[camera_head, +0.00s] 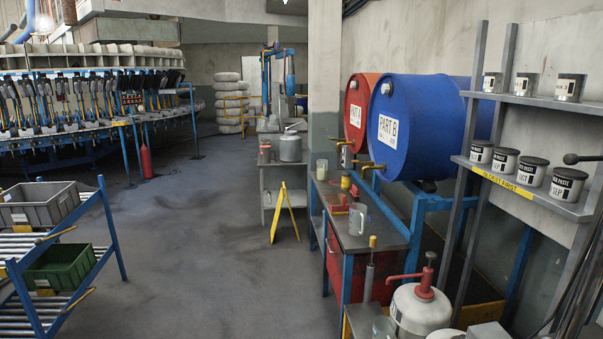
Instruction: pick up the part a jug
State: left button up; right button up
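No jug shows a readable part A label. A pale translucent jug (357,218) stands upright on the bench below the drums, towards the near side. A second small pale vessel (321,169) stands at the far end of the same bench; I cannot tell whether it is a jug. The red drum (358,105) marked PART A lies on its side at the back, partly hidden by the blue PART B drum (415,125). Brass taps (372,168) stick out over the bench. Neither of my grippers is in view.
The bench (375,240) has red sides and small items on top. A red-topped pump can (420,305) stands in front. A shelf (520,178) with several tins is at right. A yellow floor sign (284,210) stands left of the bench. The middle floor is clear.

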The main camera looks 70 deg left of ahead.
aim_at(322, 165)
jog(key=u, duration=2.3)
jog(key=z, duration=2.3)
jog(key=u, duration=2.3)
jog(key=i+j+u, duration=0.25)
jog(key=i, duration=0.6)
jog(key=i+u, duration=0.25)
jog(key=i, duration=0.6)
